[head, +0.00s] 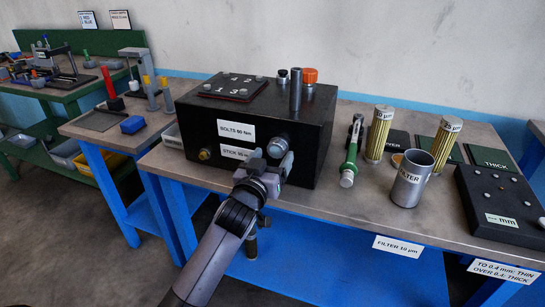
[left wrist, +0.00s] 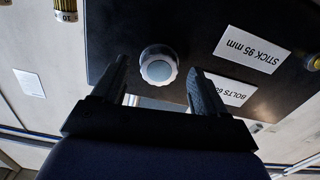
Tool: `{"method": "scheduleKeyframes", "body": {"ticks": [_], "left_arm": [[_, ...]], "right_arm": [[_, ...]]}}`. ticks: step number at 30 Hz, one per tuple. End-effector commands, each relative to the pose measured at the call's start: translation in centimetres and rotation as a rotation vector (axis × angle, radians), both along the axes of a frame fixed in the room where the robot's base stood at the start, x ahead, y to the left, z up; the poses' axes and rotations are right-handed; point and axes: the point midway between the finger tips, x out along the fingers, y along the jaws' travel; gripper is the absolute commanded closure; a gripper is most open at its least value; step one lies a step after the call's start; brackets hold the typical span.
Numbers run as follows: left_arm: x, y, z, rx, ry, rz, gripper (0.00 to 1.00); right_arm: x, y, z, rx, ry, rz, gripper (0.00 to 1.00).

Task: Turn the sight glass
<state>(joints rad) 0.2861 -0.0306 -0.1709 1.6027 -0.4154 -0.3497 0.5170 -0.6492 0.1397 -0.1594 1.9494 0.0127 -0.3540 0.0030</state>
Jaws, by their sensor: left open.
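The black box (head: 300,115) stands on the bench with labels for bolts and stick on its front. A round grey sight glass (head: 277,147) sits low on its front face, toward the right. In the left wrist view the sight glass (left wrist: 158,68) shows a pale notched rim and a grey-blue centre. My left gripper (head: 271,162) is open in front of it. In the left wrist view the two fingers stand on either side of the glass with gaps; I cannot tell whether the tips reach past its rim. My right gripper is not in view.
A brass plug (head: 204,153) is on the box front at left. A grey tube (head: 295,89) and an orange cap (head: 310,75) are on top. Right of the box lie a green-and-white tool (head: 351,150), a metal cup (head: 411,178), pleated filters (head: 379,133) and a dark gauge block (head: 500,205).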

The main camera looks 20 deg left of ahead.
Motion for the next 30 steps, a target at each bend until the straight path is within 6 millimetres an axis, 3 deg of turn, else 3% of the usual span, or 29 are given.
{"method": "scheduleKeyframes", "body": {"ticks": [13, 14, 18, 19, 30], "left_arm": [[1.01, -0.04, 0.04, 0.0, -0.001, 0.0, 0.27], [1.01, -0.04, 0.04, 0.0, -0.001, 0.0, 0.31], [0.99, -0.04, 0.03, 0.0, -0.001, 0.0, 0.76], [0.99, -0.04, 0.03, 0.0, -0.001, 0.0, 0.84], [0.99, -0.02, 0.06, 0.048, -0.002, 0.0, 0.83]], "right_arm": [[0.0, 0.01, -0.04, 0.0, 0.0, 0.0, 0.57], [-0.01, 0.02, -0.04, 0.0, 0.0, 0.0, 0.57], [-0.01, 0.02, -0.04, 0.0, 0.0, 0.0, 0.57], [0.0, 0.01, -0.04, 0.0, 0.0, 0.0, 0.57], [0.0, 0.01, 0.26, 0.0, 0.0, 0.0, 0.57]]}}
